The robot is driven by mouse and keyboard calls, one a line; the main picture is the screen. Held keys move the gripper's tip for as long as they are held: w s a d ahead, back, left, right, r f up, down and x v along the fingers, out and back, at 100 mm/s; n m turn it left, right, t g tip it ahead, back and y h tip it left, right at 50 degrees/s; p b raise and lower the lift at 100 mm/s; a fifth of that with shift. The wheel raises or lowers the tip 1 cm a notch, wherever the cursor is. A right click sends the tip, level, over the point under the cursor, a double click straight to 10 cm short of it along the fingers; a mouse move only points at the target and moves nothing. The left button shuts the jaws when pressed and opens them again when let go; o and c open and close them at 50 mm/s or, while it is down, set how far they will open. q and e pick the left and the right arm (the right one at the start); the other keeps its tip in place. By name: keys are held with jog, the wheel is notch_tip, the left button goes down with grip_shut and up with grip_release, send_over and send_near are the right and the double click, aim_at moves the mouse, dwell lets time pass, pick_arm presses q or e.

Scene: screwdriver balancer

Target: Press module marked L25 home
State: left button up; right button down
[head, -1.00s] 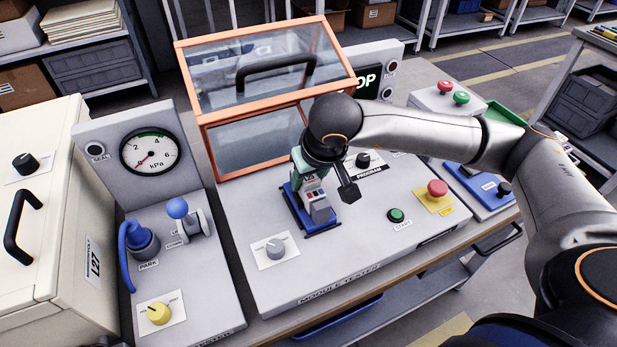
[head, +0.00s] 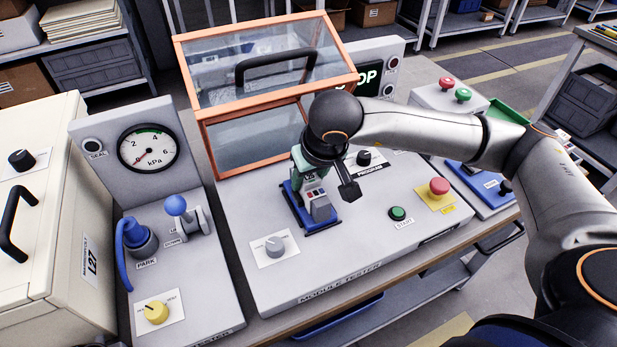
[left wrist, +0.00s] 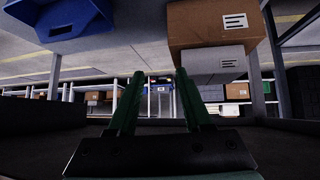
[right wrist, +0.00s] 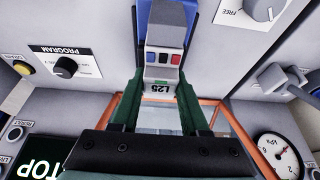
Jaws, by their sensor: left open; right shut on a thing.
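The module marked L25 (head: 318,204) is a grey block with small red and blue patches on its face, sitting in a blue socket (head: 320,226) on the module tester. In the right wrist view the module (right wrist: 165,62) shows its label, upside down, between the fingers. My right gripper (head: 308,180) is shut on the module from above, its green fingers on either side. How deep the module sits is hidden. My left gripper (left wrist: 158,85) is open and empty, seen only in the left wrist view, facing shelves.
An orange-framed clear cover (head: 262,75) with a black handle stands behind the socket. A grey knob (head: 274,246), green start button (head: 397,213) and red button (head: 439,187) are nearby on the tester. A pressure gauge (head: 148,148) stands left. The panel's front is clear.

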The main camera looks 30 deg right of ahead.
jog(key=shift+r, duration=0.15)
jog(key=shift+c, duration=1.8)
grip_release()
jog(key=shift+o, duration=0.2)
pick_arm(q)
jog(key=shift+w+d+r, duration=0.3)
jog(key=shift+d+r, duration=0.35)
jog(key=shift+r, duration=0.05)
pick_arm(e)
jog(key=v, duration=1.2)
jog(key=shift+s, duration=0.15)
jog(key=shift+r, duration=0.1)
